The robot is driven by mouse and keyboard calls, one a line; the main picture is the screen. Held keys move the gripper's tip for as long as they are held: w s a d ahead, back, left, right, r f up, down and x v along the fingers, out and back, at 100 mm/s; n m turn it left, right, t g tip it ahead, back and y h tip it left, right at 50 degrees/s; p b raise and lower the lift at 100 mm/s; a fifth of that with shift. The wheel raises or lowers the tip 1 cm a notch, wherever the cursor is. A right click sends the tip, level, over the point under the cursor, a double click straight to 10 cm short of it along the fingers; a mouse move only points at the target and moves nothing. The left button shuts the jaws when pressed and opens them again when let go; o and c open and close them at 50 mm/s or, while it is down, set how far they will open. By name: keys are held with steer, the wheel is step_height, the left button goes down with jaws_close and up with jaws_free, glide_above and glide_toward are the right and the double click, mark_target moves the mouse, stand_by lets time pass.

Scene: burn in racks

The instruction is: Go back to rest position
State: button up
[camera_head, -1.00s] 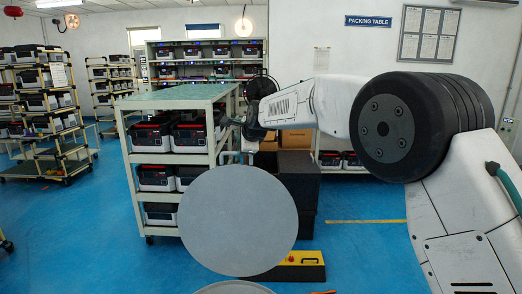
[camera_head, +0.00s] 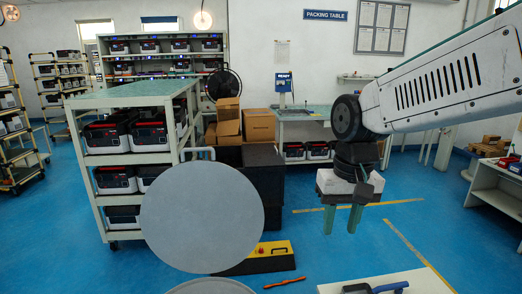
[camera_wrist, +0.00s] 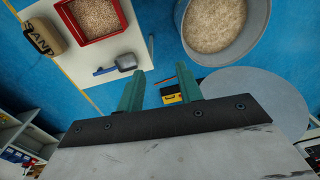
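My gripper (camera_head: 340,226) hangs from my arm at the right of the head view, pointing down over the blue floor. Its two green fingers are apart with nothing between them. In the wrist view the fingers (camera_wrist: 159,72) also stand apart and empty. My arm reaches in from the right edge of the head view, and its wrist is bent downward. The gripper touches nothing that I can see.
A green-topped rack (camera_head: 133,96) with black-and-white units stands left. Cardboard boxes (camera_head: 258,124) and a packing table (camera_head: 305,113) are behind. A white table (camera_wrist: 97,80) bears a red tray (camera_wrist: 92,17) and a sack (camera_wrist: 45,37). A grey bucket (camera_wrist: 256,42) holds grains.

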steer(key=s+d, duration=0.5)
steer(key=s, duration=0.4)
steer(key=s+d+t, duration=0.1)
steer(key=s+d, duration=0.5)
steer(key=s, duration=0.3)
steer(key=shift+s+m+h, duration=0.15)
steer(key=shift+m+h, duration=0.15)
steer(key=shift+m, duration=0.1)
